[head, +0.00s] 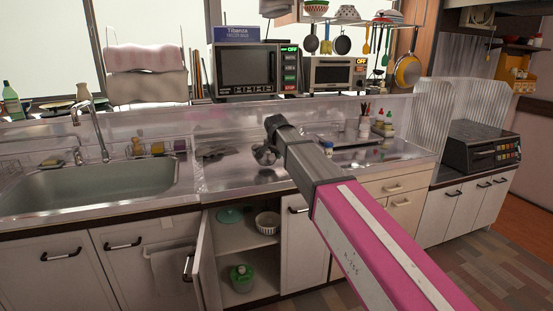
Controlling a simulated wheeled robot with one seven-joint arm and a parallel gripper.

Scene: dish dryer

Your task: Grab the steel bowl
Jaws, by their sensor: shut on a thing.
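The steel bowl (265,157) is a small shiny grey shape over the steel counter, right of the sink. My gripper (268,146) is at the end of my pink and grey arm, directly above the bowl and shut on it. The fingertips are small and partly hidden by the wrist, so the exact grip on the rim is unclear. I cannot tell whether the bowl touches the counter or hangs just above it.
The steel sink (95,190) with its faucet (90,125) lies left. Below, an open cabinet (245,240) holds a white bowl (267,222) and a green container (242,278). A microwave (245,70) stands behind. A black tray (350,141) lies right on the counter.

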